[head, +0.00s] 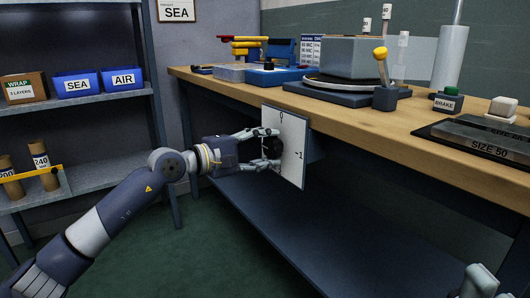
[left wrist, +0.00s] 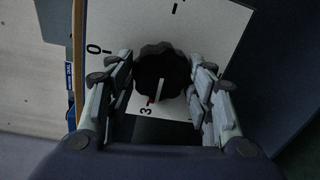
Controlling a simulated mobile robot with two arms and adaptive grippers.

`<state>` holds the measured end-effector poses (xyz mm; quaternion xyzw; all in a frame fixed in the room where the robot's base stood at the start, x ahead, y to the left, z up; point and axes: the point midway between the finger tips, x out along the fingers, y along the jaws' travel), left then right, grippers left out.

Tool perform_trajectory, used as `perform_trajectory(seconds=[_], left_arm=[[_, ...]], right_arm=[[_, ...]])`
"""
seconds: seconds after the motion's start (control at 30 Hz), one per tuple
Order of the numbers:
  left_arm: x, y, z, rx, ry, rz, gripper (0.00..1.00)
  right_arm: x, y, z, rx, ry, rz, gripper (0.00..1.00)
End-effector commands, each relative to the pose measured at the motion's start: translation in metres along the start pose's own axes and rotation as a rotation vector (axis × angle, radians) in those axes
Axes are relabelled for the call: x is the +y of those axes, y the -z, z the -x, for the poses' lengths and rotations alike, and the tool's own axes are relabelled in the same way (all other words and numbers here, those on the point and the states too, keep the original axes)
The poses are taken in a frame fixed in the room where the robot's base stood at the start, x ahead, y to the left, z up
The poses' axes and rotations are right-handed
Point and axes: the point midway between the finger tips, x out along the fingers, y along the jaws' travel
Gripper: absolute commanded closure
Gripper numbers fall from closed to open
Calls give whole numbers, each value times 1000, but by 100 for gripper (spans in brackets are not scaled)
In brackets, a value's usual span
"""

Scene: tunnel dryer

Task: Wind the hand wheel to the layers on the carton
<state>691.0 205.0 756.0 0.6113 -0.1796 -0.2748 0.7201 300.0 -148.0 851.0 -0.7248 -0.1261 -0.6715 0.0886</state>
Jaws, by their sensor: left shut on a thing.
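The hand wheel is a black scalloped knob (left wrist: 162,72) on a white dial plate (head: 291,128) hung at the bench's front edge. My left gripper (head: 268,145) is shut on the knob, with fingers on both sides of it. In the left wrist view the dial (left wrist: 215,40) shows 0 at left and 3 at the bottom. The knob's pale pointer line is directed down, near a red mark by the 3. The brown carton (head: 24,88) on the left shelf reads WRAP and a line that looks like 3 LAYERS. My right gripper (head: 480,280) shows only partly at bottom right.
The wooden bench (head: 430,125) carries a grey machine block (head: 350,58), a lever with a yellow ball (head: 380,54), a BRAKE box (head: 447,101) and a dark SIZE 50 block (head: 485,139). Blue SEA (head: 78,85) and AIR (head: 123,79) bins stand on the shelf.

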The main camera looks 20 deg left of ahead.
Motion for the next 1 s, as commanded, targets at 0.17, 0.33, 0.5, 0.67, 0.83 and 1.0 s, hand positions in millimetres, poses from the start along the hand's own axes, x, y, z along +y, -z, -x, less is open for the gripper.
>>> perform_trajectory(seconds=[0.17, 0.33, 0.5, 0.67, 0.83, 1.0], left_arm=[[-2, 0, 0, 2, 5, -29, 75], [-2, 0, 0, 3, 5, -35, 75], [-2, 0, 0, 2, 5, -34, 75], [-2, 0, 0, 2, 5, -33, 35], [-1, 0, 0, 2, 3, -33, 31], [-1, 0, 0, 3, 1, -34, 31]], right_arm=[[0, 0, -1, 4, 2, 1, 5], [0, -1, -2, 6, 4, 1, 5], [0, 0, -2, 7, 4, 1, 5], [0, 0, -2, 7, 4, 1, 5], [0, 0, -2, 8, 3, 1, 5], [0, 1, -1, 8, 2, 1, 5]])
